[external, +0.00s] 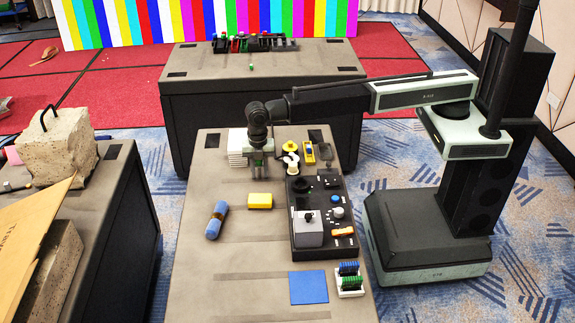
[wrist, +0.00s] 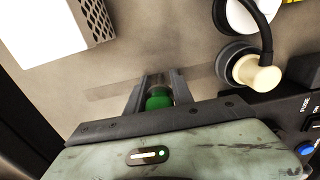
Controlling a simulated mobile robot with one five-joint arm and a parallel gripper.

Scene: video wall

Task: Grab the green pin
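The green pin (wrist: 158,99) sits between the two fingers of my gripper (wrist: 160,82) in the wrist view. Its green top nearly fills the gap, and its lower part is hard to make out. In the external view my gripper (external: 262,172) points down, low over the far part of the near table, with a bit of green between its fingers. The fingers stand apart, with the pin between them. I cannot tell whether they press on it.
A black control panel (external: 322,215), yellow sponge (external: 259,201) and blue roll (external: 216,220) are nearer. Another small green object (external: 252,67) is on the back table.

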